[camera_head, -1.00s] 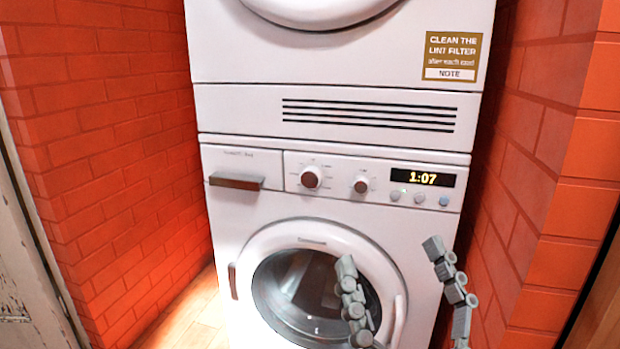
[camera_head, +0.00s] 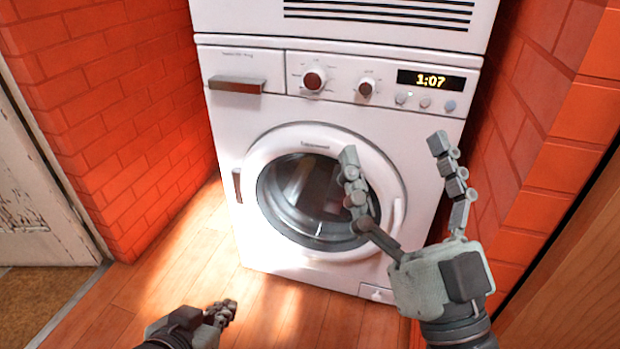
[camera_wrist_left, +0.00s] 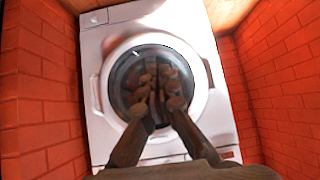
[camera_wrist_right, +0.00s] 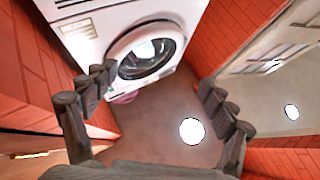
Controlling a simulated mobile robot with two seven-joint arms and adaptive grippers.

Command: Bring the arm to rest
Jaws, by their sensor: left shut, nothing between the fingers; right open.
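My right gripper (camera_head: 398,165) is open and empty in the head view, its fingers spread in front of the washing machine (camera_head: 232,130). Its fingers also show wide apart in the right wrist view (camera_wrist_right: 155,90). My left gripper (camera_head: 228,308) is low at the bottom of the head view, with its fingers together and nothing between them. In the left wrist view its fingers (camera_wrist_left: 158,80) are close together and overlap the round door in the picture. The washer's round door (camera_head: 300,190) looks shut, and the right gripper's left finger hides part of it.
A second white appliance (camera_head: 240,15) stands on top of the washer. Red brick walls flank it, left (camera_head: 110,110) and right (camera_head: 560,150). A weathered white door (camera_head: 35,190) is at far left. The wooden floor (camera_head: 130,290) in front is clear around my left gripper.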

